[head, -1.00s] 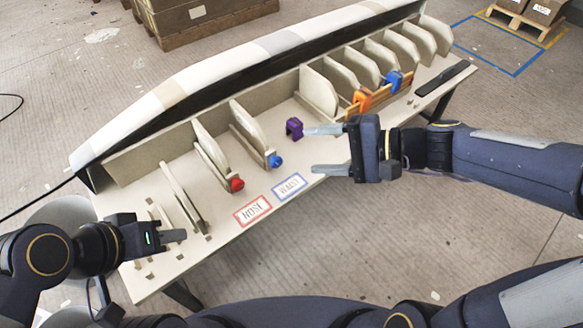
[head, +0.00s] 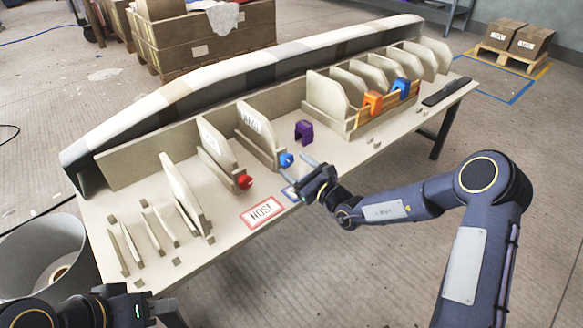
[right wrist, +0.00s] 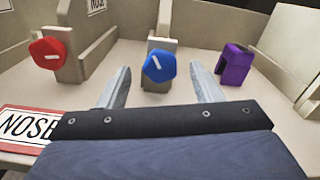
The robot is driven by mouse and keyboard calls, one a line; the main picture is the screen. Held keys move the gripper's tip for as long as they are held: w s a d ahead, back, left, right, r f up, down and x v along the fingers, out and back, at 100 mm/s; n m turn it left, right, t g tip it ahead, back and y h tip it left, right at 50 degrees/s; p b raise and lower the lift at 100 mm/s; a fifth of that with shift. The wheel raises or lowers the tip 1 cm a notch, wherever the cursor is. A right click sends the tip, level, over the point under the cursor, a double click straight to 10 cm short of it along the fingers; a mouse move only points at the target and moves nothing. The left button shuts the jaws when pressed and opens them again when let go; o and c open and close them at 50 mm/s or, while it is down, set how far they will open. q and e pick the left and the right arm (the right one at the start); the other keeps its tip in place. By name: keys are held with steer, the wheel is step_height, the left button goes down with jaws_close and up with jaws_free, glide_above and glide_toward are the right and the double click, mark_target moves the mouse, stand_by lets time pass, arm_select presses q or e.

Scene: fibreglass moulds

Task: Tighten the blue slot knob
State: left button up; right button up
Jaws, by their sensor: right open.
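The blue slot knob (head: 286,160) sits on the front end of a slotted holder on the bench. My right gripper (head: 300,177) is open and empty, in front of the knob. In the wrist view the fingertips (right wrist: 160,72) lie left and right of the knob, with gaps; they do not touch it. My left gripper (head: 158,306) is low at the left, by the bench's near left corner; its jaw opening is unclear.
A red knob (head: 244,182) sits left of the blue one, also in the wrist view (right wrist: 50,53). A purple clamp (head: 304,131) stands to the right. Orange (head: 372,103) and blue (head: 402,88) clamps sit farther right. A NOSE label (head: 263,212) lies at the front edge.

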steer(key=shift+x, duration=1.25)
steer(key=c, duration=1)
steer(key=shift+r+m+p, duration=0.2)
steer(key=shift+m+p, duration=0.4)
steer(key=shift+p, duration=0.1)
steer(key=m+p, duration=0.2)
steer(key=shift+d+p, duration=0.1)
steer(key=shift+p, duration=0.2)
steer(key=m+p, duration=0.2)
steer(key=shift+m+p, duration=0.3)
steer(key=shift+f+m+p, duration=0.15)
steer(key=shift+m+p, duration=0.35)
steer(key=shift+m, duration=0.1)
